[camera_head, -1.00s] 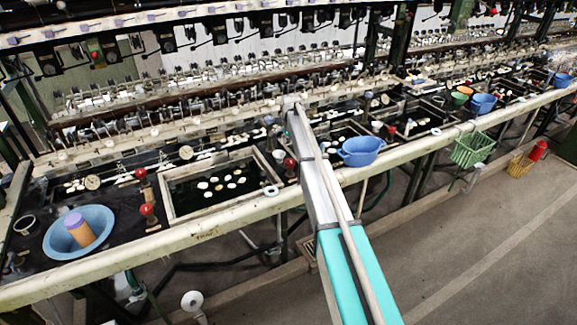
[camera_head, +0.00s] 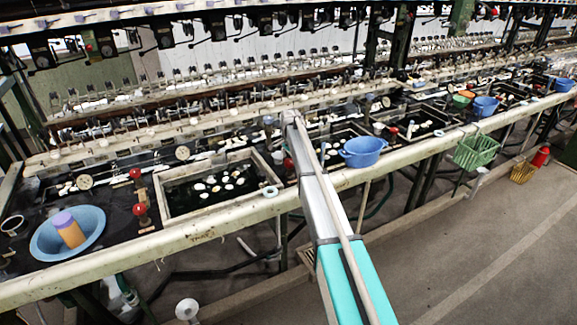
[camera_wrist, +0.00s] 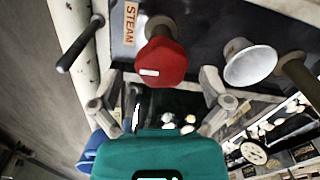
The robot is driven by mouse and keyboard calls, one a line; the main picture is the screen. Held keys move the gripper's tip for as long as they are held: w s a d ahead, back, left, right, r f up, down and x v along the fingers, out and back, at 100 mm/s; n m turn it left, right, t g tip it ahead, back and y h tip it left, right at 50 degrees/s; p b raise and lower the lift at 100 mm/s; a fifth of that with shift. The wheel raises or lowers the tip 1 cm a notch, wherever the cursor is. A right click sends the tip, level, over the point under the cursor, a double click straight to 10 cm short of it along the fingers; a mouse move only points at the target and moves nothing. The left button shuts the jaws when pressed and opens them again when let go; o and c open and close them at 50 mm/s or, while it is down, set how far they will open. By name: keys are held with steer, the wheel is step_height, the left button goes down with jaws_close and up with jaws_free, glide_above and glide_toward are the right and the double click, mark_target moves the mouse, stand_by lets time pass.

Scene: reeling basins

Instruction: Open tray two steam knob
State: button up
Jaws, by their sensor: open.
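In the wrist view a red faceted knob (camera_wrist: 161,62) with a white mark stands beside a STEAM label (camera_wrist: 130,24). My gripper (camera_wrist: 161,80) is open, with one finger on each side below the knob in the picture. The knob lies between and just beyond the fingertips; I cannot tell whether they touch it. In the head view my silver and teal arm reaches over the front rail and hides my gripper. Part of a red knob (camera_head: 288,164) shows just left of the arm, beside the tray with cocoons (camera_head: 163,203). Another tray lies behind the arm.
A white cup-like piece (camera_wrist: 250,62) and a dark rod handle (camera_wrist: 80,44) flank the knob. Two other red knobs (camera_head: 139,209) stand left of the tray. A blue basin (camera_head: 96,223) and a blue bowl (camera_head: 362,151) sit along the rail (camera_head: 230,226).

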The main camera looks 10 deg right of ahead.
steer(key=shift+f, duration=0.4)
steer(key=shift+c, duration=0.3)
